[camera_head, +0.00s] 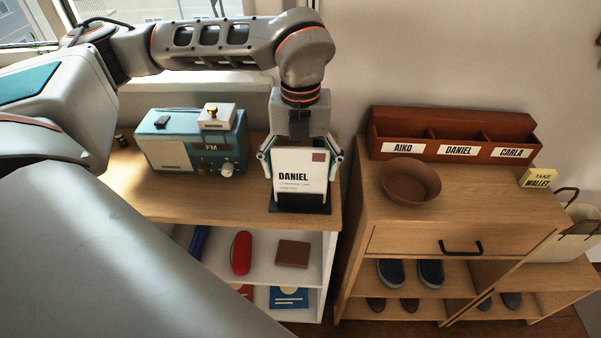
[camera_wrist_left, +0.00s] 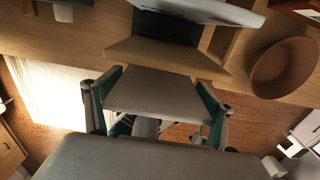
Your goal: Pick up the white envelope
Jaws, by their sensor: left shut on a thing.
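The white envelope (camera_head: 301,170) is upright and reads "DANIEL", with a dark red stamp in its upper right corner. It stands at the black holder (camera_head: 300,205) near the right front corner of the wooden cabinet top. My left gripper (camera_head: 300,158) points down from above. It is shut on the envelope, with one finger at each side edge. I cannot tell whether the envelope's lower edge is clear of the holder. In the left wrist view, the gripper's fingers (camera_wrist_left: 157,108) show on either side of a pale panel. My right gripper is not in view.
A teal radio (camera_head: 192,140) with a small white box on top stands left of the envelope. To the right, a wooden shelf unit (camera_head: 455,205) carries a brown bowl (camera_head: 409,181), a labelled letter rack (camera_head: 450,136) and a yellow note (camera_head: 538,177). A gap separates the two units.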

